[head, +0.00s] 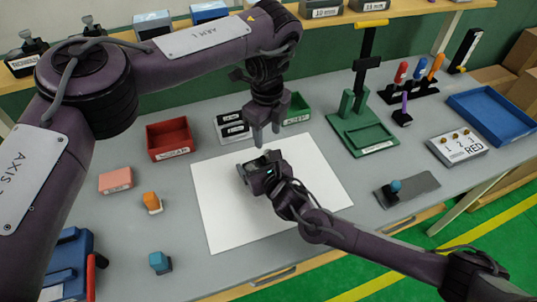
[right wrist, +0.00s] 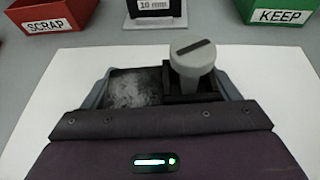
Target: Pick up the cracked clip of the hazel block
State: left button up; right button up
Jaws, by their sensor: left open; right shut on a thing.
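My right gripper (head: 262,172) is shut on a dark block (right wrist: 135,86) over the white sheet (head: 225,215). A pale grey clip (right wrist: 192,58) with a round head stands at the block's right part in the right wrist view. A dark straight line crosses its head; I cannot tell if it is a crack or a slot. My left gripper (head: 266,132) is open and empty, pointing down just behind and above the held block, apart from it. No hazel label or colour is readable on the block.
Orange (head: 152,203) and blue (head: 160,262) pieces lie left. A green press stand (head: 362,130) stands right. The sheet's left part is clear.

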pick_arm(q)
jog(key=f, duration=0.2)
jog(key=s+f, duration=0.1)
jog(key=f, duration=0.1)
jog(key=shift+s+d+f, duration=0.1)
jog(key=shift+d+f, duration=0.05)
jog(key=shift+f, duration=0.4)
jog(key=c, duration=1)
